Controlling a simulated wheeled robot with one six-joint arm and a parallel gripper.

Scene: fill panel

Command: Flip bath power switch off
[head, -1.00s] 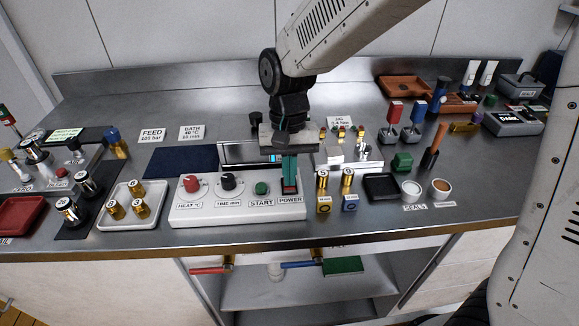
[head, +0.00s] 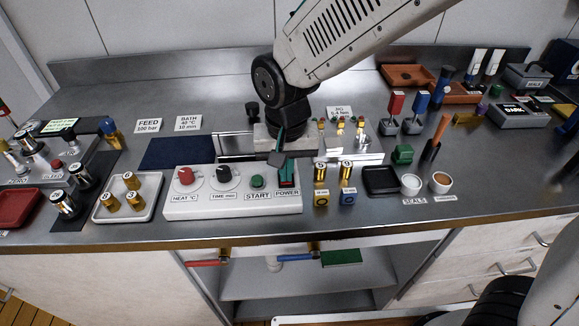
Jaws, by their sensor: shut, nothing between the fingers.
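The white bath control box (head: 215,207) stands near the counter's front edge. It carries a red HEAT knob (head: 186,176), a black TIME knob (head: 226,178) and a green START button (head: 257,182). My gripper (head: 277,160) is shut and empty. It is tilted, with its fingertips just above and behind the switch; contact cannot be made out.
Behind the box are a dark blue mat (head: 177,152) and a metal bath, partly hidden by my arm. Brass fittings (head: 320,174) stand close to the right of the box. A white tray (head: 103,210) with brass parts stands to its left.

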